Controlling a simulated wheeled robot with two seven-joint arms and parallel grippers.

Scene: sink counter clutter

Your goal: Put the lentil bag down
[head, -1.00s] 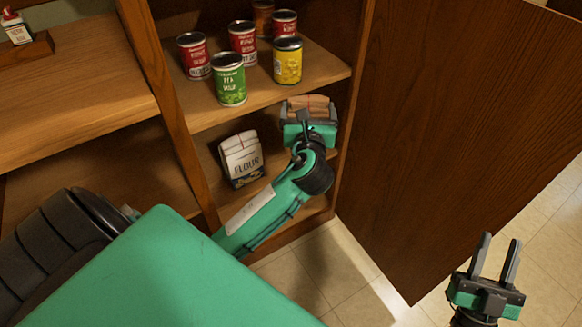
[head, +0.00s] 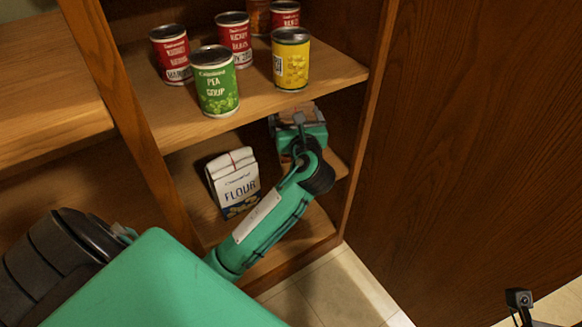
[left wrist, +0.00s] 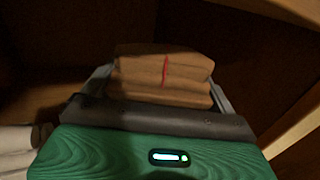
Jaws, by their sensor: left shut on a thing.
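The lentil bag, a brown paper-like bag with a red stripe, sits between the fingers of my left gripper in the left wrist view (left wrist: 140,72). My left gripper (head: 298,118) is shut on it, inside the lower compartment of the cabinet, under the upper shelf. In the head view the bag is mostly hidden by the gripper and the shelf edge. Whether its underside touches the lower shelf (head: 312,222) cannot be told. Only a small dark part of my right gripper (head: 519,299) shows at the bottom right edge.
A white flour bag (head: 235,184) stands on the lower shelf, left of my left arm. Several cans, including a green pea soup can (head: 216,85) and a yellow can (head: 291,62), stand on the upper shelf (head: 330,72). The open cabinet door (head: 470,150) is at the right.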

